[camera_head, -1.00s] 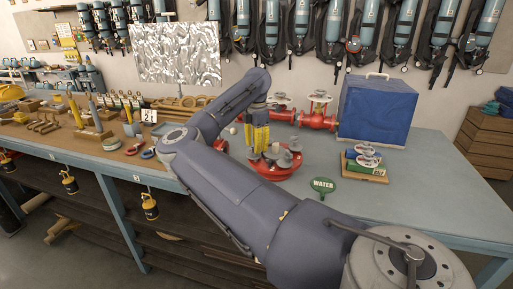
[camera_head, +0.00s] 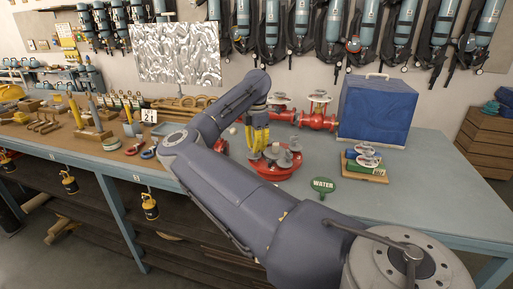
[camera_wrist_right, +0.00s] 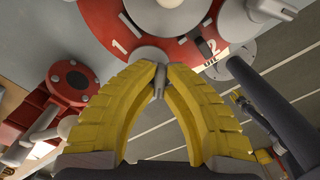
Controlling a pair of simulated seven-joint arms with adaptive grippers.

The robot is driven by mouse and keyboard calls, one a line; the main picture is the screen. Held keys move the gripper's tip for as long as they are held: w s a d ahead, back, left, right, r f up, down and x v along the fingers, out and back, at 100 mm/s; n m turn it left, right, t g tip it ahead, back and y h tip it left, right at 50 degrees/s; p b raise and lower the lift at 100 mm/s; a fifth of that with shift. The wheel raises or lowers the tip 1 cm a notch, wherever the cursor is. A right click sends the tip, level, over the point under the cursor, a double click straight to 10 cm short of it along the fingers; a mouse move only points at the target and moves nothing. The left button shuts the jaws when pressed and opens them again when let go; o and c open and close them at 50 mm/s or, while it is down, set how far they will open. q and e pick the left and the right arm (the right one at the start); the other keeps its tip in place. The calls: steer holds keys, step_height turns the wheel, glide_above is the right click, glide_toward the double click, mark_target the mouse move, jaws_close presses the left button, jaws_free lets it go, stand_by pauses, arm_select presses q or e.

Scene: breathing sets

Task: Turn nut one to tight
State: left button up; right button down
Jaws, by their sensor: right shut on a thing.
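The red round base (camera_head: 292,172) stands on the bench with grey fittings on top. In the right wrist view its red face (camera_wrist_right: 185,47) shows the painted numbers 1 and 2. My right gripper (camera_head: 257,151) reaches down to the left part of this base, its yellow fingers pointing downward. In the wrist view the right gripper (camera_wrist_right: 160,84) has its fingertips together on a small grey piece, nut one (camera_wrist_right: 160,76), close to the number 1. The fingers hide most of it, so how tight it is cannot be told. My left gripper is out of view.
A red pipe with valves (camera_head: 318,120) and a blue case (camera_head: 375,108) stand behind. A green WATER sign (camera_head: 322,185) and a wooden tray (camera_head: 367,176) lie to the right. The bench front right is clear.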

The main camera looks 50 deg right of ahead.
steer(key=shift+m, duration=0.3)
steer(key=m, duration=0.3)
steer(key=shift+s+m, duration=0.1)
steer(key=shift+m, duration=0.2)
steer(key=m, duration=0.4)
steer(key=shift+a+m, duration=0.1)
steer(key=shift+m, duration=0.2)
steer(key=m, duration=0.4)
steer(key=shift+m, duration=0.3)
steer(key=shift+a+m, duration=0.1)
steer(key=shift+m, duration=1.9)
steer(key=c, duration=1.5)
jaws_free()
